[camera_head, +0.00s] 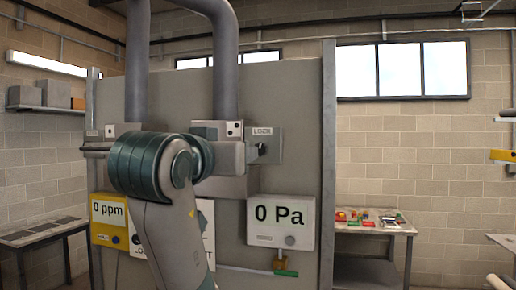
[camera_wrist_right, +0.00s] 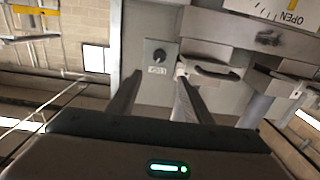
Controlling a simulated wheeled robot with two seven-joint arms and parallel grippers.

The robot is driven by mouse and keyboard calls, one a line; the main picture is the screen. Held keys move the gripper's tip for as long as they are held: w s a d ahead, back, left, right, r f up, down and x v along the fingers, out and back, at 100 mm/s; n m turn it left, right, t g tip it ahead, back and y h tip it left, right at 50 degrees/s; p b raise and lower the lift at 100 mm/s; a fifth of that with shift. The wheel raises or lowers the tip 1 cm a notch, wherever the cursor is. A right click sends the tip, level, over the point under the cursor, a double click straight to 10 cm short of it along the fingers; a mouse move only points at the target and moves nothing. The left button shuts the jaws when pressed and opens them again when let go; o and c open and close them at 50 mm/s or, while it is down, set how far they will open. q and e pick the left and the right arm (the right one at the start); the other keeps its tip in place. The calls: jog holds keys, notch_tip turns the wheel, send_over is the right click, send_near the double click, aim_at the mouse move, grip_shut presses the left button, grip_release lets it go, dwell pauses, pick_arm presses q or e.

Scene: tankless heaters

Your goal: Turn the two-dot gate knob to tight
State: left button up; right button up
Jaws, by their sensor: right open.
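The two-dot plate (camera_head: 234,129) is on the grey panel, below the right duct. To its right is a small grey plate with a dark knob (camera_head: 262,150) and a label above it that seems to read LOOS. In the right wrist view, upside down, the same knob (camera_wrist_right: 160,56) lies ahead, roughly between the fingertips. My right gripper (camera_wrist_right: 159,82) is open and empty, its fingers apart and short of the knob. In the head view my arm covers the middle of the panel and its gripper cannot be made out. My left gripper is not in view.
A one-dot plate (camera_head: 109,131) is below the left duct. A 0 Pa gauge (camera_head: 281,222) hangs below the knob, and a yellow 0 ppm box (camera_head: 109,218) is at left. A table (camera_head: 380,227) with small coloured items is at right. A dark handle (camera_wrist_right: 213,70) lies beside the knob.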

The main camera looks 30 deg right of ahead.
jog(key=shift+d+r, duration=0.1)
jog(key=shift+d, duration=0.05)
dwell(0.3)
jog(key=p, duration=0.9)
send_near(260, 149)
jog(key=x, duration=0.7)
jog(key=shift+w+d+r, duration=0.2)
jog(key=shift+w, duration=0.05)
jog(key=shift+w+d+f, duration=0.15)
jog(key=shift+w+d, duration=0.3)
jog(key=shift+d, duration=0.1)
jog(key=c, duration=1.1)
